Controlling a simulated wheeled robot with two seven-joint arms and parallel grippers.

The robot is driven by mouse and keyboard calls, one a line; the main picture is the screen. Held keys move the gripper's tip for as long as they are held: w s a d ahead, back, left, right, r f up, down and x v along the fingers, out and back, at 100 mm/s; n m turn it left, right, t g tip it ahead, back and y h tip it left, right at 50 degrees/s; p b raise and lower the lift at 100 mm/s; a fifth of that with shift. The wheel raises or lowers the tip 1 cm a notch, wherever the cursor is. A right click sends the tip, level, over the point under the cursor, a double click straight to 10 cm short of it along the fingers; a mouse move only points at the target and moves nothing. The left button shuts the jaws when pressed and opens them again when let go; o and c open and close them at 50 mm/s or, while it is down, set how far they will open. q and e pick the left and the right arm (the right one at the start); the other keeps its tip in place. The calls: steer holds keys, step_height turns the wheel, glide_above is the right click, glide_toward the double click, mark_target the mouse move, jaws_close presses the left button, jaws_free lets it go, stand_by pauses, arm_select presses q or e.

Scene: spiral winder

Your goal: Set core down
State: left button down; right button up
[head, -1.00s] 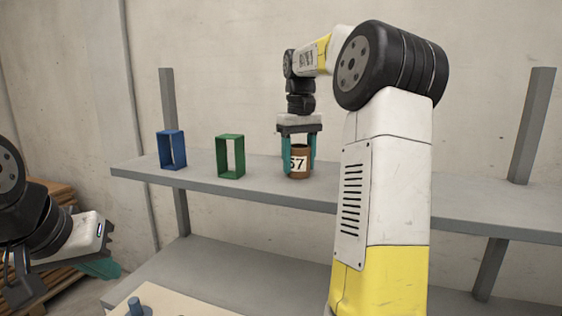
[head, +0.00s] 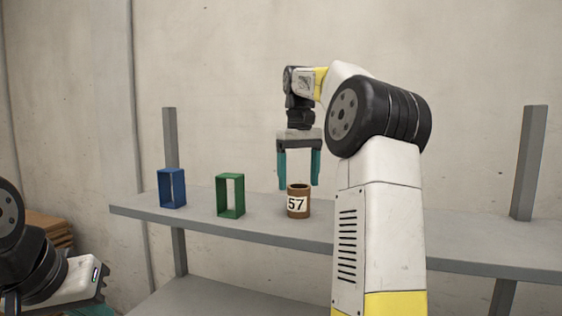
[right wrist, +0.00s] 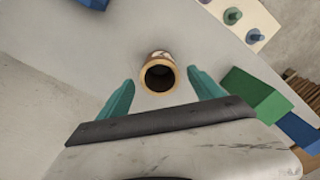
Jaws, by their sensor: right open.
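The core (head: 298,203) is a brown hollow cylinder with a white label reading 57. It stands upright on the grey shelf (head: 260,226), to the right of the green frame. My right gripper (head: 299,184) is open and empty just above the core, with its teal fingers apart. In the right wrist view the core (right wrist: 158,74) shows its dark open top, beyond and between the two fingertips (right wrist: 160,82). My left gripper (head: 92,308) is only partly in view at the lower left, and its fingers are mostly cut off.
A green open frame (head: 220,196) and a blue open frame (head: 161,190) stand on the shelf left of the core. Shelf posts rise at the left (head: 170,140) and right (head: 529,165). The right wrist view shows a pale board with pegs (right wrist: 245,18).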

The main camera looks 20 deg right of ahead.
steer(key=s+a+r+t, duration=0.2)
steer(key=s+a+r, duration=0.2)
steer(key=r, duration=0.1)
steer(key=s+a+f+t, duration=0.1)
steer(key=s+a+f, duration=0.2)
steer(key=s+f, duration=0.3)
steer(key=s+a+f+t+y, duration=0.1)
steer(key=s+a+f, duration=0.1)
steer(key=s+f, duration=0.4)
steer(key=s+a+f+m+t+y, duration=0.1)
steer(key=s+a+f+t, duration=0.1)
steer(key=s+f, duration=0.4)
steer(key=shift+s+a, duration=0.55)
steer(key=shift+a, duration=0.3)
steer(key=shift+f, duration=0.1)
